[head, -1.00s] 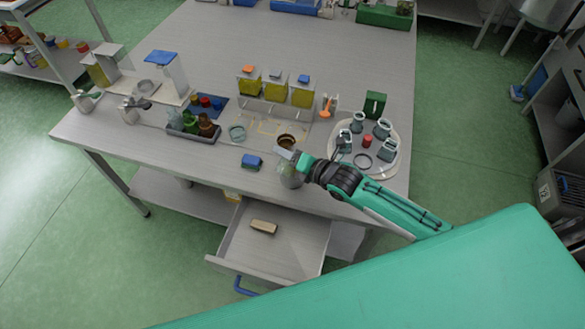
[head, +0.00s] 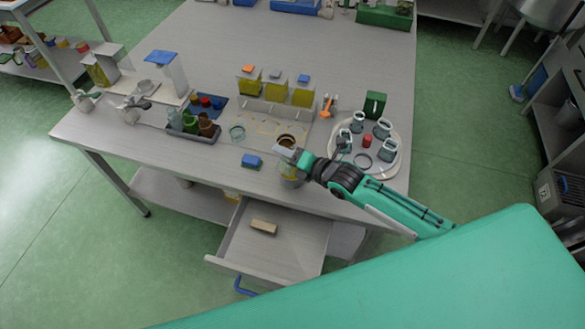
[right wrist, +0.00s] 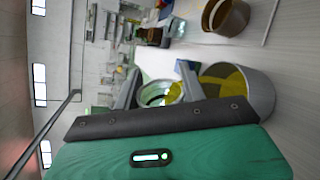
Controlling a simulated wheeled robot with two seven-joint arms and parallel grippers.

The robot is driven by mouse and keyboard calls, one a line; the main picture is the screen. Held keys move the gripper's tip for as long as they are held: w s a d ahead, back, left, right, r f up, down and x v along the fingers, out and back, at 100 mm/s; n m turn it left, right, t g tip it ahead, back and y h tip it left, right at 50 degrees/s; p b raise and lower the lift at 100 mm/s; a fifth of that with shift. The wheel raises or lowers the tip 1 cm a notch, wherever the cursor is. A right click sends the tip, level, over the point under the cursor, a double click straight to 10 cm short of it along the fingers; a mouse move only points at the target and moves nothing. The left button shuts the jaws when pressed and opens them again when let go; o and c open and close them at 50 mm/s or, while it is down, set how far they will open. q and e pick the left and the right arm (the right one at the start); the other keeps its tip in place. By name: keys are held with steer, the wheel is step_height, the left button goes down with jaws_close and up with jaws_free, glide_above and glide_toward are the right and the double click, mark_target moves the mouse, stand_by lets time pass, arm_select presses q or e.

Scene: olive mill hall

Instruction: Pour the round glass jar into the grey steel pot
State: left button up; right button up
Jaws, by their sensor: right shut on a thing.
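My right gripper (head: 298,160) is shut on the round glass jar (right wrist: 158,93), which shows between its fingers in the right wrist view. The jar is mostly hidden by the gripper in the head view, and its exact tilt is hard to read. The grey steel pot (right wrist: 262,95) stands right beside and below the jar on the table, with yellow liquid in it. In the head view the pot (head: 291,182) shows below the gripper near the table's front edge. My left gripper is not in view.
A brown-filled pot (head: 286,141) stands just behind. A blue block (head: 251,161) lies to the left, and a round tray (head: 392,170) with several cups is to the right. An open drawer (head: 285,245) juts out below the front edge.

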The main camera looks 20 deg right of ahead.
steer(key=shift+w+d+r+m+g, duration=0.1)
steer(key=shift+m+g, duration=0.2)
steer(key=shift+m, duration=0.4)
stand_by(1.6)
steer(key=shift+m+y+b, duration=0.3)
steer(key=shift+m+b, duration=0.2)
steer(key=shift+m, duration=0.1)
stand_by(1.6)
steer(key=shift+f+m+g+y+b, duration=0.35)
steer(key=shift+f+m+b, duration=0.35)
steer(key=shift+b, duration=0.6)
stand_by(0.8)
steer(key=shift+w, duration=0.1)
stand_by(0.5)
steer(key=r+n+p, duration=0.1)
steer(key=r+p, duration=0.1)
steer(key=p, duration=0.1)
steer(key=shift+s+p, duration=0.2)
steer(key=shift+p, duration=0.15)
steer(key=shift+f+n+h, duration=0.2)
steer(key=shift+n+h, duration=0.25)
steer(key=shift+n, duration=0.35)
steer(key=shift+n+t, duration=0.4)
steer(key=shift+t, duration=0.05)
steer(key=shift+f+h, duration=0.2)
steer(key=shift+h, duration=0.1)
steer(key=shift+n, duration=0.3)
